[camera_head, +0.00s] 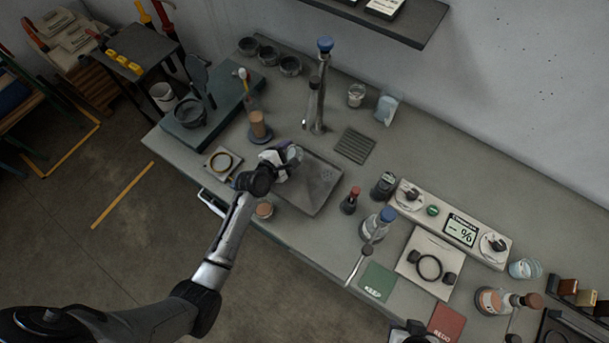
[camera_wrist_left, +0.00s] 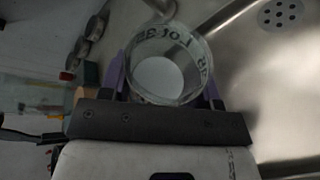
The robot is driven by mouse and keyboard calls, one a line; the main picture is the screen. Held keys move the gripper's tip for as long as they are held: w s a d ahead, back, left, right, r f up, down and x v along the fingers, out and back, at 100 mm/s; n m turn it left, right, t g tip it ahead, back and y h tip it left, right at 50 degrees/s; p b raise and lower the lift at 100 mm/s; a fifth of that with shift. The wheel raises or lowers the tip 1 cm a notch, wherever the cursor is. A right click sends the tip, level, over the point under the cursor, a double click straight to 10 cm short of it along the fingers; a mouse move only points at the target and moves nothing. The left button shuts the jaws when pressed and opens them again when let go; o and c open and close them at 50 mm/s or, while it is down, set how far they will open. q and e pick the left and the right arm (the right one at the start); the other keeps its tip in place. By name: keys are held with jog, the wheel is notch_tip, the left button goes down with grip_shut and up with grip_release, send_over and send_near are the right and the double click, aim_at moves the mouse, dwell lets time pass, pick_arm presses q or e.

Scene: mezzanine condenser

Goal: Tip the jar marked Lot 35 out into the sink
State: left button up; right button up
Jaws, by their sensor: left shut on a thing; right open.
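The sink (camera_head: 318,190) is a shallow grey metal basin set in the counter; in the wrist view its steel floor (camera_wrist_left: 285,85) and round drain (camera_wrist_left: 280,12) show at the right. My left gripper (camera_head: 284,158), with purple fingers, is shut on the clear glass jar (camera_head: 294,155) over the sink's upper left part. In the wrist view the jar (camera_wrist_left: 168,62) carries dark "Lot 35" lettering, and a pale round area shows inside it; I cannot tell whether that is contents or the base. My right gripper (camera_head: 410,332) shows only partly at the bottom edge, away from the jar.
A tall tap (camera_head: 316,95) stands behind the sink, beside a dark drain grate (camera_head: 354,145).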

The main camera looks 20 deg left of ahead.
pick_arm(q)
jog(key=shift+f+m+b, duration=0.25)
jog(key=shift+m+b, duration=0.15)
jog(key=shift+b, duration=0.4)
jog(key=shift+r+t+y, duration=0.1)
jog(key=shift+t+y, duration=0.2)
jog(key=shift+r+m+y+b, duration=0.3)
jog(key=shift+m+b, duration=0.4)
jog(key=shift+b, duration=0.1)
jog(key=shift+d+r+t+b, duration=0.1)
jog(key=shift+r+t+b, duration=0.05)
jog(key=shift+t+b, duration=0.2)
dwell(0.4)
jog(key=shift+r+m+t+b, duration=0.15)
jog(key=shift+m+t+b, duration=0.15)
jog(key=shift+m, duration=0.2)
jog(key=shift+s+d+r+m+b, duration=0.15)
jog(key=shift+s+d+m+b, duration=0.15)
jog(key=shift+d+m+b, duration=0.15)
dwell(0.6)
jog(key=shift+s+d+r+y+b, duration=0.15)
jog(key=shift+y+b, duration=0.15)
jog(key=shift+b, duration=0.2)
jog(key=shift+d+r+m+t, duration=0.15)
jog(key=shift+r+m+t, duration=0.1)
jog(key=shift+m+t, duration=0.3)
dwell(0.6)
dwell(0.5)
